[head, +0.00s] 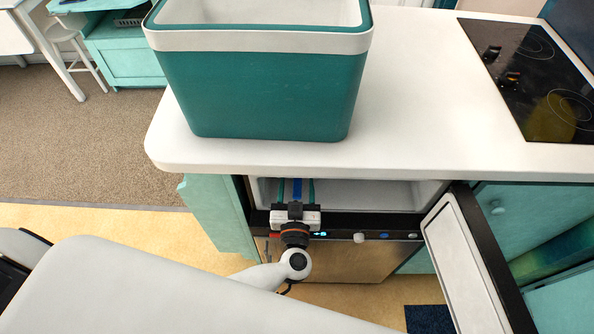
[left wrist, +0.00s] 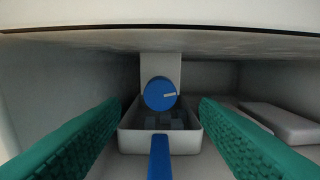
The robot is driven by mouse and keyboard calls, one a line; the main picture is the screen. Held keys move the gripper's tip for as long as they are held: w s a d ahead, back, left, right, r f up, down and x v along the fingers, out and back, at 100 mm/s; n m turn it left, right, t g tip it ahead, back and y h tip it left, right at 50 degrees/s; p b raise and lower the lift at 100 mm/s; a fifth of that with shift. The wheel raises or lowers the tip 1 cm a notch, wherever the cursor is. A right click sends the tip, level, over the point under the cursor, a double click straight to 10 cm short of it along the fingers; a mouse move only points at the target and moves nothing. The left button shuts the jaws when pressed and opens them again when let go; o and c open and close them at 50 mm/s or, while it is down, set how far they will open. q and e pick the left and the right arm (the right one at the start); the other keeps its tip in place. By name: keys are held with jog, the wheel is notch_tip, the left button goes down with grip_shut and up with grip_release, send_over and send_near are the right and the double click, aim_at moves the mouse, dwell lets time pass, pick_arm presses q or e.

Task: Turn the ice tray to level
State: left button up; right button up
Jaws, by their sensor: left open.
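My left gripper (head: 297,186) reaches into the open freezer compartment (head: 375,194) under the counter. Its green fingers are apart, and they also show in the left wrist view (left wrist: 160,140) with a gap between them. A white open bin (left wrist: 128,140) with grey cube-like pieces inside lies ahead. A round blue knob (left wrist: 158,94) with a white, nearly horizontal mark is above it on a pale upright. A blue bar (left wrist: 160,158) stands in front of the bin, between the fingers, touching neither. I cannot tell which part is the ice tray. My right gripper is not in view.
A white flat box (left wrist: 284,122) lies to the right inside the compartment. The compartment's ceiling is close above. The open door (head: 462,262) stands to the right. A green cooler (head: 262,95) sits on the white counter (head: 425,110), with a black hob (head: 530,70) to its right.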

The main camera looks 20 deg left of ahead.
pick_arm(q)
jog(key=shift+x, duration=2.1)
jog(key=shift+c, duration=0.5)
jog(key=c, duration=0.9)
